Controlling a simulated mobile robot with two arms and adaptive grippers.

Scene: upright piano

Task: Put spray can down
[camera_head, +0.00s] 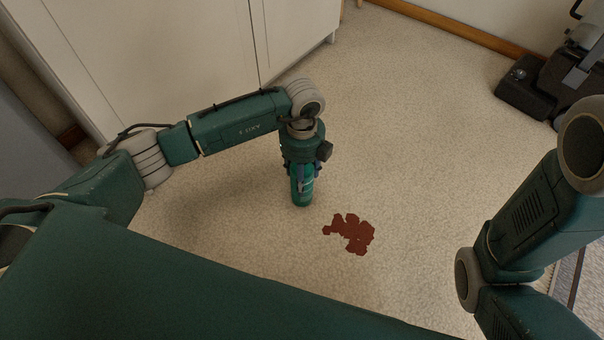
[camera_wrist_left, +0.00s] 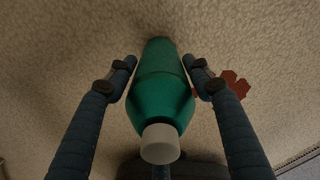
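The spray can (camera_head: 302,188) is a green cylinder hanging or standing upright below my left gripper (camera_head: 303,166). In the left wrist view, the spray can (camera_wrist_left: 161,95) points away toward the carpet, its white cap nearest the camera. The dark blue fingers of my left gripper (camera_wrist_left: 160,63) bend in on both sides of the can, tips against or very close to it. A third finger is mostly hidden behind the cap. I cannot tell whether the can's base touches the floor. My right gripper is out of view.
A dark red stain (camera_head: 351,233) lies on the beige carpet (camera_head: 420,150), right of the can; it also shows in the wrist view (camera_wrist_left: 232,84). A white cabinet (camera_head: 150,50) stands behind my left arm. A dark vacuum cleaner (camera_head: 540,85) stands at the upper right. Carpet between is clear.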

